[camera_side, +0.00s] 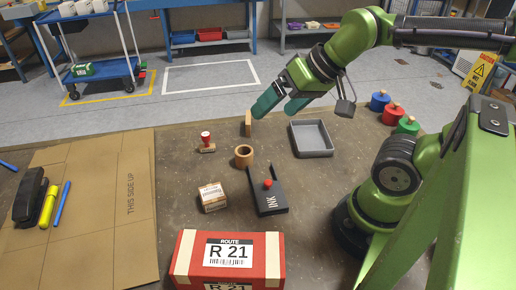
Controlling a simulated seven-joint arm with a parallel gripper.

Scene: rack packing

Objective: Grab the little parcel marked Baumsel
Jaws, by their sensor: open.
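A small brown parcel (213,197) with a white label sits on the table, left of the black ink box. The print on its label is too small to read, so I cannot tell whether it says Baumsel. My gripper (277,106) is open above the far part of the table, behind and to the right of the small parcel and apart from it. Its teal fingers are near a thin upright wooden piece (248,124); I cannot tell whether they touch it.
A red parcel marked R 21 (186,256) lies at the front. A black ink box (268,198), wooden cup (244,156), red-handled stamp (206,143) and grey tray (311,139) stand around the middle. Flat cardboard (100,233) with a stapler (30,197) and pens covers the left.

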